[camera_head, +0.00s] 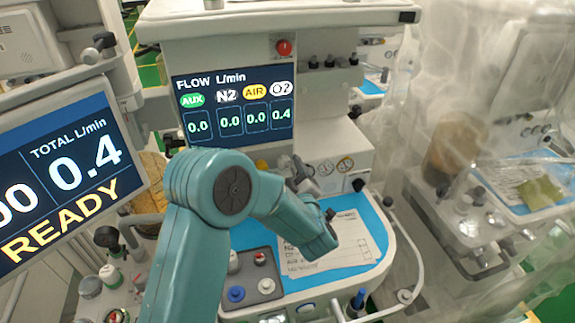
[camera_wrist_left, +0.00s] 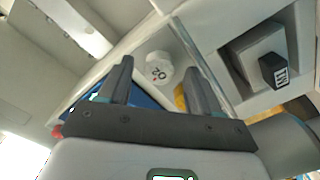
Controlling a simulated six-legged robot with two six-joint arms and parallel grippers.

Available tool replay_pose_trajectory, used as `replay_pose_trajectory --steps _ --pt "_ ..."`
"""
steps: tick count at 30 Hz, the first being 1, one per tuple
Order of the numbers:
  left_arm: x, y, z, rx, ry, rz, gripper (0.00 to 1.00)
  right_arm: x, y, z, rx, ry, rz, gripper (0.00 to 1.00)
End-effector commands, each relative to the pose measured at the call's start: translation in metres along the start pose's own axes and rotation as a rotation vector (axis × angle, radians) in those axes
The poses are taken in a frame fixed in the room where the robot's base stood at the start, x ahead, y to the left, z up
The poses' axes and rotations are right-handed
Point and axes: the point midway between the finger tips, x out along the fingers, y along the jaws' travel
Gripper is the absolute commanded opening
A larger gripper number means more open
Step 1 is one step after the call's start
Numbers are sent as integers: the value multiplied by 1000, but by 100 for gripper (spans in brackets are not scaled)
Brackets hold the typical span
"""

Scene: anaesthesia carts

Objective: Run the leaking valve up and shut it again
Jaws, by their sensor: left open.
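In the head view the flow display (camera_head: 232,108) reads 0.0 for AUX, N2 and AIR, and 0.4 for O2. The left screen (camera_head: 62,170) shows a total of 0.4 L/min and READY. In the wrist view a round white knob marked O2 (camera_wrist_left: 159,70) appears between the fingertips of my open left gripper (camera_wrist_left: 154,62), with gaps on both sides. In the head view my left gripper (camera_head: 298,170) is below the flow display, close to the cart's front; my teal arm partly hides it. The knob is hidden there. My right gripper is out of view.
A blue worktop (camera_head: 355,259) with a paper form (camera_head: 350,240) lies under my forearm. A grey tray with a blue knob (camera_head: 235,294) sits in front. A plastic-covered cart (camera_head: 480,210) stands farther right.

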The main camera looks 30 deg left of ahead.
Motion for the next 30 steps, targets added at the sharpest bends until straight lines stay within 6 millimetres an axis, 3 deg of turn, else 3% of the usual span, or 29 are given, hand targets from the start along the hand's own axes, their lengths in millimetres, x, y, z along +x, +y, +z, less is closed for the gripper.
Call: replay_pose_trajectory --steps 4,12,18,25,30 --pt "10 0 -1 0 1 0 63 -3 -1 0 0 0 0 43" --pt "12 0 0 0 0 0 63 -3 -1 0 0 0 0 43" --pt "12 0 0 0 0 0 7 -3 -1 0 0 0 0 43" --pt "11 -1 1 -12 1 0 7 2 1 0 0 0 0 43" --pt "11 -4 4 -70 2 1 7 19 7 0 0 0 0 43"
